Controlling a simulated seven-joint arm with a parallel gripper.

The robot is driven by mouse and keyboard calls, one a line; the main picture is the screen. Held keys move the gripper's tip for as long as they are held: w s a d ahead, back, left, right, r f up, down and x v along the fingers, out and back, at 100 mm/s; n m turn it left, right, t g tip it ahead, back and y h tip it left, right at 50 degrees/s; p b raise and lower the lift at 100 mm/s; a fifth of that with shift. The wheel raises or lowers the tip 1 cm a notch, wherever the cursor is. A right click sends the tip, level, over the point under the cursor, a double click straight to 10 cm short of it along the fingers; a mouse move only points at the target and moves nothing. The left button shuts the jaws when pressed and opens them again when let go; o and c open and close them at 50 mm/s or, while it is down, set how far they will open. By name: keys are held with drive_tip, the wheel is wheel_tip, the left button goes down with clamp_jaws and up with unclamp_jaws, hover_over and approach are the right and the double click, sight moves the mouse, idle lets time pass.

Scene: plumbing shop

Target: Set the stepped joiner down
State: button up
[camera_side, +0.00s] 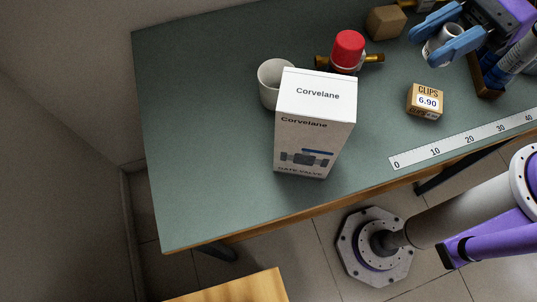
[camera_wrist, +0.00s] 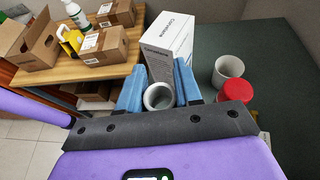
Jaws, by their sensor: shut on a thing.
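The stepped joiner, a short pale grey pipe piece with an open round end, is the held piece (camera_side: 443,45) at upper right in the side view. It also shows in the wrist view (camera_wrist: 159,97), its open end facing the camera. My gripper (camera_side: 425,46) has blue fingers shut on its two sides; they also flank it in the wrist view (camera_wrist: 160,84). It appears to be held above the green bench (camera_side: 205,130); the exact height cannot be told. The joiner's far end is hidden.
A tall white Corvelane box (camera_side: 315,130) stands by a white cup (camera_side: 270,88) and a red-capped brass piece (camera_side: 348,50). A clips box (camera_side: 425,101), tan block (camera_side: 385,22), wooden tray (camera_side: 488,88) and ruler strip (camera_side: 460,141) lie around. The bench's left is clear.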

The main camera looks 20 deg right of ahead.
wheel_tip(320, 180, up, 4)
drive_tip(key=n+g+h, duration=0.6)
drive_tip(key=n+g, duration=0.4)
hover_over(229, 180)
wheel_tip(229, 180, down, 29)
drive_tip(key=shift+r, duration=0.1)
drive_tip(key=shift+f, duration=0.2)
drive_tip(key=o, duration=1)
